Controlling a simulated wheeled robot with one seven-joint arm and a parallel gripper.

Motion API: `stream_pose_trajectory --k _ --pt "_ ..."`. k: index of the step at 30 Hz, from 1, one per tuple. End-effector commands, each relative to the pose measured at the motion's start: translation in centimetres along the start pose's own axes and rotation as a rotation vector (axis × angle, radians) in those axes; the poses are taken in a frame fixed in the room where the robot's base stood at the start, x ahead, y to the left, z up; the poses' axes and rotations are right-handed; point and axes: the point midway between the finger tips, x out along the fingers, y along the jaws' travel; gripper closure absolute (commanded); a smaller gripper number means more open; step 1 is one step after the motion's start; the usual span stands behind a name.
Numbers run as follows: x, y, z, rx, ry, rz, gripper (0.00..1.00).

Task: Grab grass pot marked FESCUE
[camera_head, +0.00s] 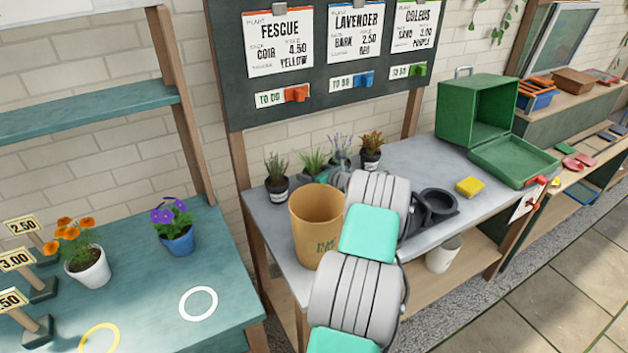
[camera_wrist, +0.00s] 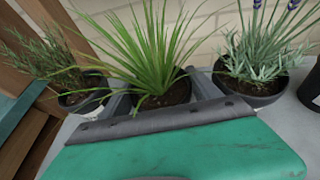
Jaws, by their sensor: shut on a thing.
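A pot of bright green, spiky grass (camera_head: 313,161) stands in the row at the back of the grey bench. It also shows in the wrist view (camera_wrist: 152,48), with dark soil in a dark pot. My gripper (camera_wrist: 160,98) is shut on this grass pot, one finger on each side. In the head view my arm and the tan bucket hide most of the gripper and the pot's lower part. I cannot read any marking on the pot. A FESCUE card (camera_head: 279,42) hangs on the board above.
A rosemary-like pot (camera_head: 277,181) stands close on the left, a lavender pot (camera_head: 340,150) and a reddish plant (camera_head: 371,150) on the right. A tan bucket (camera_head: 316,222) stands in front. A green box (camera_head: 478,110) and yellow sponge (camera_head: 469,187) are further right.

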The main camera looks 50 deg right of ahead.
Motion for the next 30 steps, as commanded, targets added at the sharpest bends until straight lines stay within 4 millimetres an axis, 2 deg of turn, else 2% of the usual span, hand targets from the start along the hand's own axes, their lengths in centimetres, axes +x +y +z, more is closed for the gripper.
stream_pose_trajectory --k 1,12,20,26,28,30 --pt "0.0 0.0 0.0 0.000 0.000 0.000 0.55" --pt "0.0 0.0 0.0 0.000 0.000 0.000 0.85" --pt "-0.1 0.0 0.3 -0.002 -0.002 -0.001 0.85" --pt "-0.9 -0.1 2.4 -0.005 -0.005 -0.002 0.85" --pt "-2.0 -0.3 3.6 -0.004 -0.005 -0.004 0.85" --pt "-4.3 -0.6 4.6 -0.004 -0.004 -0.007 0.85"
